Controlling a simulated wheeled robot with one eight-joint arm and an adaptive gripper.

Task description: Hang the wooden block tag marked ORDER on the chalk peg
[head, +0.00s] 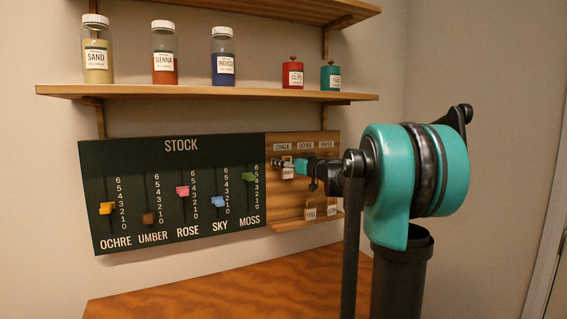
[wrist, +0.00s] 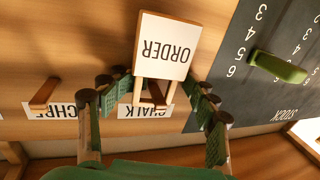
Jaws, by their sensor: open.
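The wooden block tag marked ORDER (wrist: 164,45) has a white face and a wooden loop; its lettering is upside down in the wrist view. The loop surrounds the brown chalk peg (wrist: 156,94), in front of the CHALK label. The tag appears to hang there; exact contact is unclear. In the head view the tag (head: 288,173) is small, below the CHALK label. My gripper (wrist: 163,90) is open, with a green-padded finger on each side of the loop, apparently apart from it. In the head view my gripper (head: 284,165) is partly hidden and small.
An empty ochre peg (wrist: 45,93) is beside the chalk peg. The dark STOCK board (head: 181,235) with coloured sliders adjoins the peg panel. A small ledge (head: 306,223) below holds other tags. A shelf (head: 200,93) with jars and tins runs above. The wooden table (head: 220,292) is clear where visible.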

